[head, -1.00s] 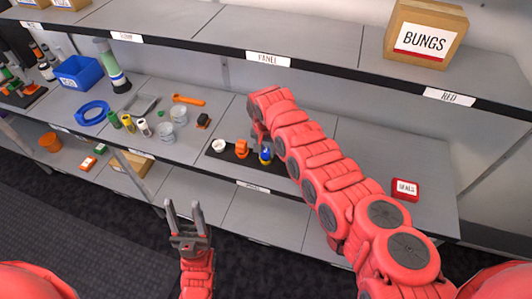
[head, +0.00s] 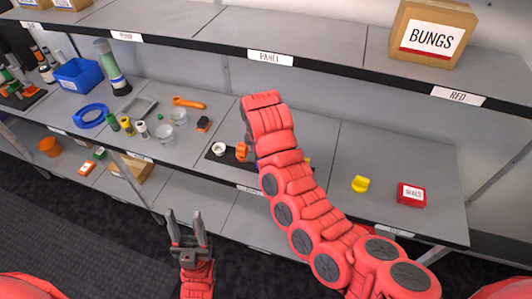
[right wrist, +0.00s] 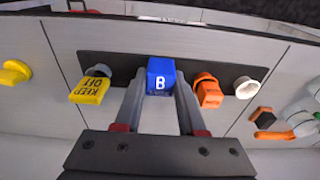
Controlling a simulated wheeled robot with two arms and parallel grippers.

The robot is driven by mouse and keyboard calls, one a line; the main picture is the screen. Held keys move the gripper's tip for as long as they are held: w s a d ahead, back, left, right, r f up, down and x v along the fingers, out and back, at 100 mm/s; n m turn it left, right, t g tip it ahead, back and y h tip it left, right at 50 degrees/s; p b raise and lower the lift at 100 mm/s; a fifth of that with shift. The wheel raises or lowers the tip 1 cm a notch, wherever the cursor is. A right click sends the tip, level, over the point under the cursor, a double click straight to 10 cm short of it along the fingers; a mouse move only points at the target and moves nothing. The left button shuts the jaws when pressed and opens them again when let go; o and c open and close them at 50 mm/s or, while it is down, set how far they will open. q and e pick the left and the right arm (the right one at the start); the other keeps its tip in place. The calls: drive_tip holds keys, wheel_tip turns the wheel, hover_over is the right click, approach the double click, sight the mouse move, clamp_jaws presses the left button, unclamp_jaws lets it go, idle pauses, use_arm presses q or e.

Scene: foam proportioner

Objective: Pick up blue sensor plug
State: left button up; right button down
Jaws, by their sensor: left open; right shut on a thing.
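The blue plug (right wrist: 160,77), marked with a white B, is upright between the two fingers of my right gripper (right wrist: 160,92) in the right wrist view. The fingers are shut on its sides, and it is at the black strip (right wrist: 125,67). In the head view my right arm hides the plug and the right gripper's fingertips. My left gripper (head: 187,226) is open and empty, in front of the lower shelf.
An orange plug (right wrist: 208,92) and a white cap (right wrist: 246,87) stand on one side of the blue plug. A yellow KEEP OFF block (right wrist: 90,90) is on the other. A yellow piece (head: 360,184) and red box (head: 411,193) sit on clear shelf at right.

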drive_tip(key=s+a+r+p, duration=0.2)
drive_tip(key=s+r+p, duration=0.4)
drive_tip(key=s, duration=0.4)
drive_tip(key=shift+a+p, duration=0.35)
drive_tip(key=shift+p, duration=0.55)
